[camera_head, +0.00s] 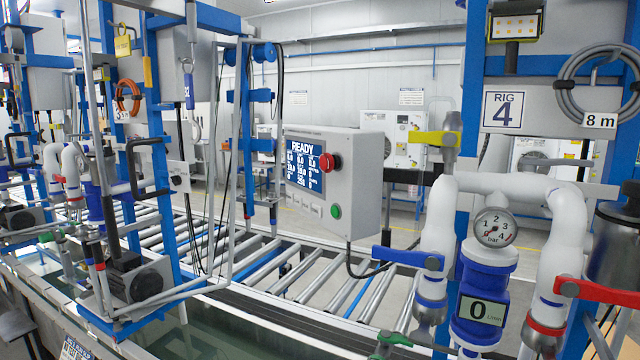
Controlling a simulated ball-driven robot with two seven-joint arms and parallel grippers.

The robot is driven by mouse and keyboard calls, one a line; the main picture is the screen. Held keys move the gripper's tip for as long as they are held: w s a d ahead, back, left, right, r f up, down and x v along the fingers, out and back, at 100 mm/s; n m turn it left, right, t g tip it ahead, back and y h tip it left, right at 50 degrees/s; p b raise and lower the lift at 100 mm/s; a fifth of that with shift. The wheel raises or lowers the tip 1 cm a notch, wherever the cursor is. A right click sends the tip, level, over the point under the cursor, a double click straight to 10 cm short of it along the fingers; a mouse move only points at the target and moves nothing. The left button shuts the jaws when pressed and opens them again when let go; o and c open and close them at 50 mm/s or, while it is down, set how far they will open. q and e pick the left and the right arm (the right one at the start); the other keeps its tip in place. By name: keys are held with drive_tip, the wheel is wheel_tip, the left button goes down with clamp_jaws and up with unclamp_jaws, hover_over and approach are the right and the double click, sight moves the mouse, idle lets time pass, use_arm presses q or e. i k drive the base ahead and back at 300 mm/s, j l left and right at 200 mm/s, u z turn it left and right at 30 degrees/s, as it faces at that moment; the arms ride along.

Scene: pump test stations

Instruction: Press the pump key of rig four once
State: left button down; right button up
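The rig 4 sign (503,111) hangs on a blue frame at the right. Left of it, a grey control box (355,185) carries a lit screen (305,166) reading READY above rows of small figures. A red knob (327,162) sits at the screen's right edge, and a green button (336,211) is low on the box's front. A row of small pale keys (304,207) lies below the screen; their labels are too small to read. Neither of my grippers is in view.
White pipes carry a pressure gauge (494,227) and a blue flow meter (480,310) showing 0. Yellow (437,138), blue (407,258) and red (598,292) valve levers stick out nearby. A roller conveyor (270,262) runs behind. Another rig stands at left.

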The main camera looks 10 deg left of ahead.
sight(289, 195)
drive_tip(key=i+j+z, duration=0.4)
drive_tip(key=i+j, duration=0.35)
drive_tip(key=i, duration=0.15)
